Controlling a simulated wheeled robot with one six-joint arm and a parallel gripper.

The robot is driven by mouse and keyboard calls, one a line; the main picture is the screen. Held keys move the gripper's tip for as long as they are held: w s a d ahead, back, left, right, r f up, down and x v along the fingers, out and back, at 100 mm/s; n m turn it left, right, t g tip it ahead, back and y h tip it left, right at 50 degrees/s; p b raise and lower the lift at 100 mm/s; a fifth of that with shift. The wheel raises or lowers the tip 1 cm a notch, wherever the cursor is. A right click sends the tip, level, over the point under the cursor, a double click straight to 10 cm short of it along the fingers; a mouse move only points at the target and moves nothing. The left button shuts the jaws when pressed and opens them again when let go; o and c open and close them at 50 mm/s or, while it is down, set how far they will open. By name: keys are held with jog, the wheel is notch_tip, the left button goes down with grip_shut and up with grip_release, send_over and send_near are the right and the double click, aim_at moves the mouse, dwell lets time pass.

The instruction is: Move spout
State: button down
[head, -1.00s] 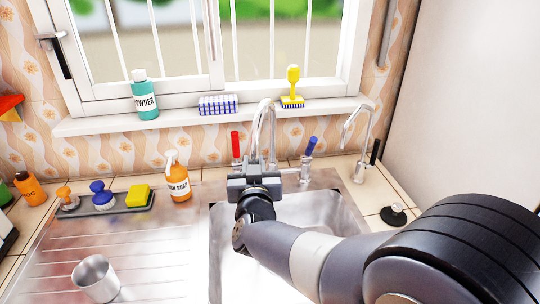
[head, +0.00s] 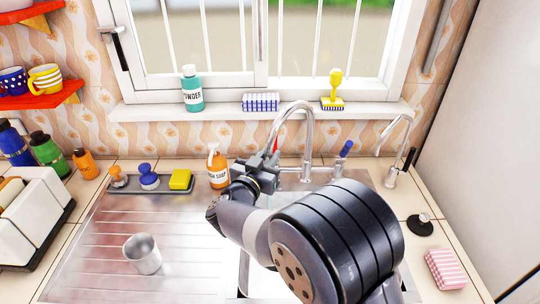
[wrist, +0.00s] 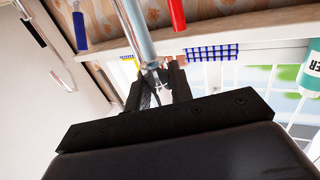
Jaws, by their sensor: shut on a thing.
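The chrome spout (head: 297,105) arches up from the tap behind the sink (head: 245,275). Its free end comes down to the left, at my gripper (head: 270,158). My gripper is shut on the spout near that end, and the fingers hide part of it. In the wrist view, the spout's metal tube (wrist: 135,30) runs down to between the fingers of my gripper (wrist: 160,78). The red tap handle (head: 275,146) is partly hidden behind my gripper. The blue tap handle (head: 346,149) stands to the right of the spout.
An orange soap bottle (head: 217,168) stands close left of my gripper. A tray with a yellow sponge (head: 180,180) is farther left. A metal cup (head: 142,254) stands on the drainboard. A second, slimmer tap (head: 395,150) is at right. My arm covers much of the sink.

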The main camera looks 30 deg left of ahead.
jog(key=shift+r, duration=0.15)
jog(key=c, duration=1.3)
grip_release()
jog(key=s+d+b, duration=0.1)
jog(key=s+b, duration=0.1)
jog(key=s, duration=0.8)
jog(key=shift+s+d, duration=0.3)
jog(key=shift+s, duration=0.05)
jog(key=shift+w, duration=0.1)
jog(key=w, duration=0.3)
jog(key=w+a+p, duration=0.1)
jog(key=w, duration=0.3)
jog(key=w+p, duration=0.1)
jog(key=w, duration=0.2)
jog(key=shift+w+a, duration=0.25)
jog(key=shift+w, duration=0.05)
jog(key=shift+f, duration=0.2)
jog(key=shift+d, duration=0.1)
